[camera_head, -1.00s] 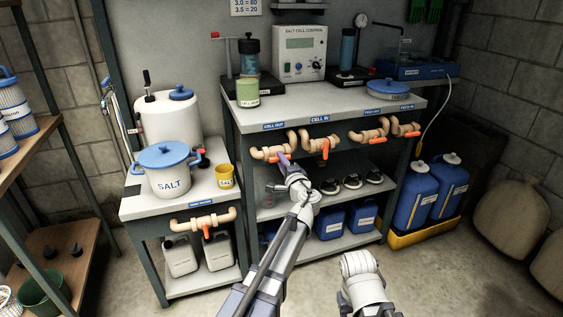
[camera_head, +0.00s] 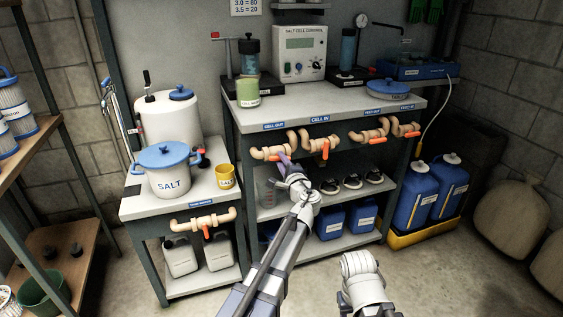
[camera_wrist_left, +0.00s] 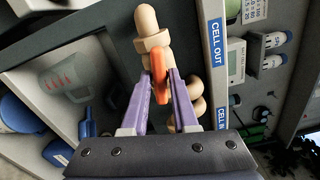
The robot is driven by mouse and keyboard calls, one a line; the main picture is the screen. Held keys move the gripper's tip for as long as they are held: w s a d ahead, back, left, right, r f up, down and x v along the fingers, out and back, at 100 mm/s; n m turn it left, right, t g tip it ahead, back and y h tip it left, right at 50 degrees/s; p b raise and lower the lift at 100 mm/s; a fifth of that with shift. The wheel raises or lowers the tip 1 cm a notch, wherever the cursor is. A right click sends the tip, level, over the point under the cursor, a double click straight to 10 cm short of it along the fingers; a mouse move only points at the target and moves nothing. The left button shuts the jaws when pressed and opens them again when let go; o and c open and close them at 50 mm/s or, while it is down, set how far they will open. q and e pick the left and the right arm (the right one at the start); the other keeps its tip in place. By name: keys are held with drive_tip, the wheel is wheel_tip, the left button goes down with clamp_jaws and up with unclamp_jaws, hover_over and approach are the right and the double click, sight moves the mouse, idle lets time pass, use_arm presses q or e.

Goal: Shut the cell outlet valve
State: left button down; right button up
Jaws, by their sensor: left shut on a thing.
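The cell outlet valve (camera_head: 262,153) is a tan pipe piece under the bench edge, below the blue CELL OUT label (camera_head: 273,126). My left gripper (camera_head: 283,157) reaches it from below. In the left wrist view, my purple left fingers (camera_wrist_left: 158,88) are shut on the valve's orange handle (camera_wrist_left: 157,65), one on each side. The handle looks roughly in line with the tan pipe (camera_wrist_left: 146,20) there. In the head view the gripper hides most of this handle. My right arm shows at the bottom, but its gripper is not in view.
The CELL IN valve (camera_head: 304,141), with its orange handle (camera_head: 323,153), sits close to the right. A clear jug (camera_head: 266,192) stands on the shelf below. A lower bench with a salt pot (camera_head: 170,178) is at left. The floor ahead is open.

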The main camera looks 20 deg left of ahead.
use_arm(q)
drive_tip(key=shift+m, duration=7.7)
drive_tip(key=shift+s, duration=0.1)
drive_tip(key=c, duration=0.8)
unclamp_jaws()
drive_tip(key=v, duration=0.7)
drive_tip(key=shift+s+d, duration=0.25)
drive_tip(key=shift+s, duration=0.05)
